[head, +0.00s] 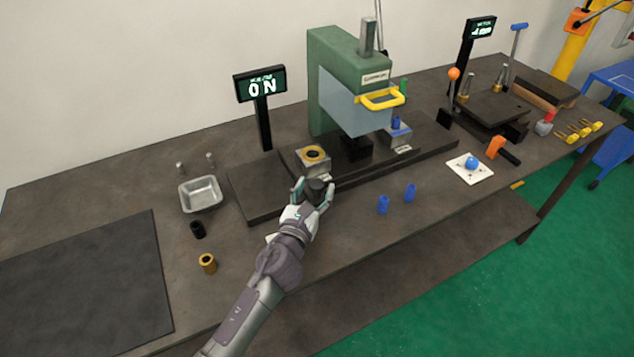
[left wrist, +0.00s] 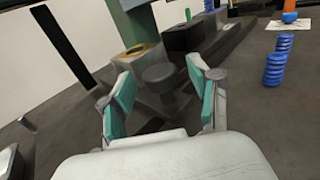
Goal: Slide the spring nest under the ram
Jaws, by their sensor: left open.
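The green press (head: 335,75) has a grey head with a yellow handle (head: 380,99); a dark block (head: 356,147) sits below the head. On the dark slide base, a grey nest with a brass ring (head: 313,155) stands left of the head. A nest with a blue piece (head: 397,131), apparently the spring nest, stands right of it. My left gripper (head: 313,188) is open, its fingers either side of a black round knob (head: 318,186) at the base's front. The left wrist view shows the knob (left wrist: 160,76) between the fingertips; contact is unclear. My right gripper is not in view.
Blue springs (head: 383,204) stand right of my left gripper. A metal tray (head: 200,194), a black sleeve (head: 197,230) and a brass sleeve (head: 208,263) are left of it. A lit display (head: 260,85) stands behind.

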